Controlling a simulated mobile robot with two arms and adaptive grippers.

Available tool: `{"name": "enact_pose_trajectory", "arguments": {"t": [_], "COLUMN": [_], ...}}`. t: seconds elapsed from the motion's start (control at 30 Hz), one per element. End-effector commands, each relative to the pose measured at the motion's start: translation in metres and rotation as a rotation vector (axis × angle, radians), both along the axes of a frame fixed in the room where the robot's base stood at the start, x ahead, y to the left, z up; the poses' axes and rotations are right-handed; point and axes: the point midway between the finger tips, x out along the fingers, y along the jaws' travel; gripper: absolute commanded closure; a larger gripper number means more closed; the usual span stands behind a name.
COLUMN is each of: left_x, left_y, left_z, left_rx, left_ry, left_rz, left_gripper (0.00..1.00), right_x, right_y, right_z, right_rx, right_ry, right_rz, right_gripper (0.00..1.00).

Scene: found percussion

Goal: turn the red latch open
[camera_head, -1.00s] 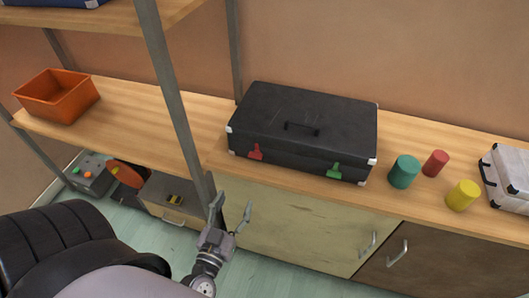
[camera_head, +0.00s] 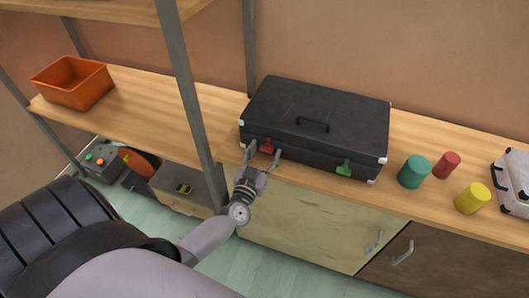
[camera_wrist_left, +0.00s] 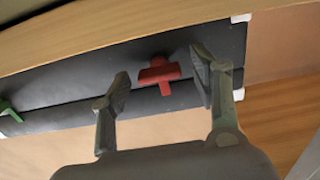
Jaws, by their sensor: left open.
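The red latch (camera_head: 266,146) is on the front of the black case (camera_head: 315,120), near its left end. In the left wrist view the red latch (camera_wrist_left: 160,74) shows between the spread fingers, apart from both. My left gripper (camera_head: 264,154) is open and empty, its fingertips at the case front on either side of the latch. It also shows in the left wrist view (camera_wrist_left: 160,88). A green latch (camera_head: 344,168) is on the same front, farther right. My right gripper is in neither view.
The case stands on a wooden counter (camera_head: 400,208) above cabinet doors. A grey shelf post (camera_head: 187,95) rises left of my gripper. Teal (camera_head: 414,172), red (camera_head: 447,165) and yellow (camera_head: 472,198) cylinders stand right of the case. An orange bin (camera_head: 72,83) is at the left.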

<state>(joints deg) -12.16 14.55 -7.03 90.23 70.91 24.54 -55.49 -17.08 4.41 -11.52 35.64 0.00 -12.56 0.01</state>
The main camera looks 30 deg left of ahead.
Motion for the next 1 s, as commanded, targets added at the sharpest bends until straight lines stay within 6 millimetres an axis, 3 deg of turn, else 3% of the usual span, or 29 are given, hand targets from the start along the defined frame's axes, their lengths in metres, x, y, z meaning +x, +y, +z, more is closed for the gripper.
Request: {"name": "enact_pose_trajectory", "arguments": {"t": [0.3, 1.0], "left_x": [0.0019, 0.0015], "left_y": [0.0003, 0.0001], "left_z": [0.0000, -0.0001], "left_rx": [0.000, 0.000], "left_ry": [0.000, 0.000], "left_rz": [-0.001, 0.000], "left_gripper": [0.45, 0.91], "right_x": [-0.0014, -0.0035], "right_y": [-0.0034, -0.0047], "right_z": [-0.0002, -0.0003], "right_rx": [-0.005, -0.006], "right_ry": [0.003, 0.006], "right_rz": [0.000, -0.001], "right_gripper": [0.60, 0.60]}}
